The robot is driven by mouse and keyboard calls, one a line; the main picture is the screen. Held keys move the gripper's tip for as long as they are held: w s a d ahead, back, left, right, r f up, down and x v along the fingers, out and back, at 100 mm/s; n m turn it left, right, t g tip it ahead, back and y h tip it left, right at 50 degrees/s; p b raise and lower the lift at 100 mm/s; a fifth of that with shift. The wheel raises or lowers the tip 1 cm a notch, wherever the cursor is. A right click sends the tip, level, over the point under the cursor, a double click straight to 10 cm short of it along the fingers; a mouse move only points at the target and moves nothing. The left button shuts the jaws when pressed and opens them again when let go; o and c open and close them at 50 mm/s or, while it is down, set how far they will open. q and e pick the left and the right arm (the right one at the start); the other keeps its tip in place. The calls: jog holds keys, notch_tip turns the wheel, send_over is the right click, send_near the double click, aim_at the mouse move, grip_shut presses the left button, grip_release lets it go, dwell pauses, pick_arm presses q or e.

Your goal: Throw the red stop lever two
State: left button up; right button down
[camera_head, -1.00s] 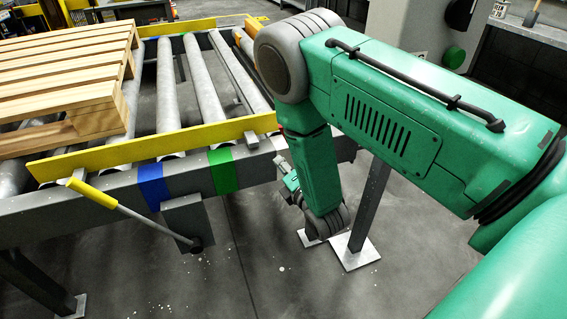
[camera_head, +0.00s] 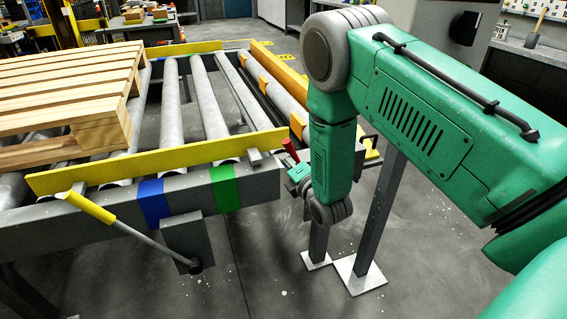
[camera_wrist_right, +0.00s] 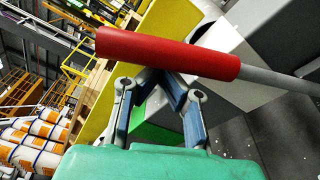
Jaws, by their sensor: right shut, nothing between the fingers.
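The red stop lever's handle (camera_wrist_right: 170,54) crosses the right wrist view, with its grey rod running off to the right. In the head view the red handle (camera_head: 290,149) is a small piece beside my right forearm, at the near end of the roller conveyor. My right gripper (camera_head: 294,176) is at the handle, mostly hidden by my arm. In the wrist view its blue-grey fingers (camera_wrist_right: 158,78) are shut and empty, converging at the handle, which covers their tips. I cannot tell whether they touch it. My left gripper is out of view.
A yellow-handled lever (camera_head: 90,207) slants at the front left of the conveyor. A wooden pallet (camera_head: 60,85) lies on the rollers behind a yellow bar (camera_head: 160,163). Blue (camera_head: 151,195) and green (camera_head: 224,186) bands mark the front beam.

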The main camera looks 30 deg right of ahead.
jog(key=s+d+r+m+p, duration=0.1)
jog(key=s+d+m+p, duration=0.1)
jog(key=d, duration=0.8)
jog(key=s+d+r+m+p, duration=0.1)
jog(key=d+m, duration=0.3)
jog(key=d, duration=0.6)
jog(key=shift+s+m+t+p, duration=0.4)
jog(key=shift+s, duration=0.5)
jog(key=shift+a+r, duration=0.1)
jog(key=shift+r, duration=0.05)
